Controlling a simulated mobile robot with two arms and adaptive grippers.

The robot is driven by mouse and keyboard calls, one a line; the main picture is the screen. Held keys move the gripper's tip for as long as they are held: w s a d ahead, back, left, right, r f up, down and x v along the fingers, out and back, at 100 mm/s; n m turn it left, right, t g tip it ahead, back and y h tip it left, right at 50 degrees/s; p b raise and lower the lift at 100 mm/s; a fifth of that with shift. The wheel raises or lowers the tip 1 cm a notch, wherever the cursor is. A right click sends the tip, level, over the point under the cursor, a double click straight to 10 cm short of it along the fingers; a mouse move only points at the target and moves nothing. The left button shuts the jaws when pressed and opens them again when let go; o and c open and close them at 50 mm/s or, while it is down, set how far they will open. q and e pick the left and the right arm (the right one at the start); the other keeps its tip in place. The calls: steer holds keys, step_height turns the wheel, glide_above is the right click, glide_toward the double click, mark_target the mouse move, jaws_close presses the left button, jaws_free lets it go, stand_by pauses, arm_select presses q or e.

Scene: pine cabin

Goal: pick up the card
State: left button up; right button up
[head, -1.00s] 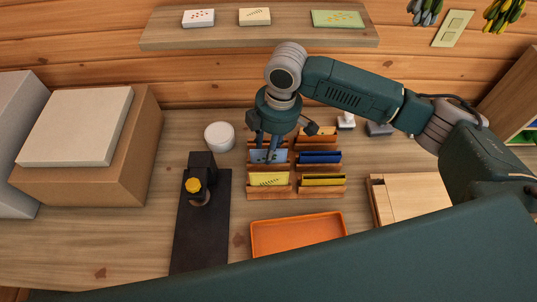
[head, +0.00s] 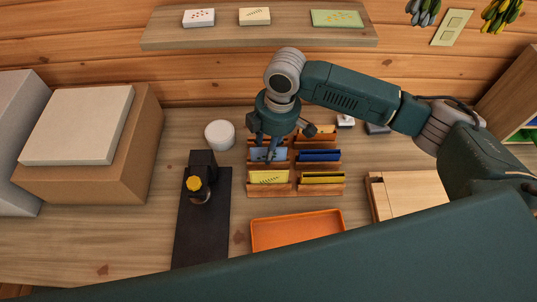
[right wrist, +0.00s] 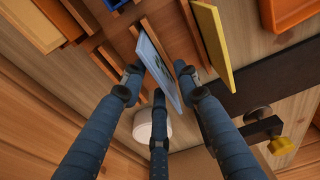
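A light blue card (head: 260,154) stands in the middle slot of the left column of a wooden rack (head: 270,191). It also shows in the right wrist view (right wrist: 157,66), tilted and between the fingers. My right gripper (head: 268,143) is right above it, with its fingers pointing down around it. In the right wrist view its fingers (right wrist: 160,75) are spread, with a gap showing between the card and the finger on the right. Part of the card is hidden by the fingers in the head view. My left gripper is not in view.
A yellow card (head: 268,177) stands in the slot in front, close to the fingers. Blue cards (head: 319,156) fill a slot to the right. An orange tray (head: 298,231), a black stand (head: 203,225) and a white round jar (head: 219,135) are nearby.

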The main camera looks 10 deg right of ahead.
jaws_close()
stand_by(0.4)
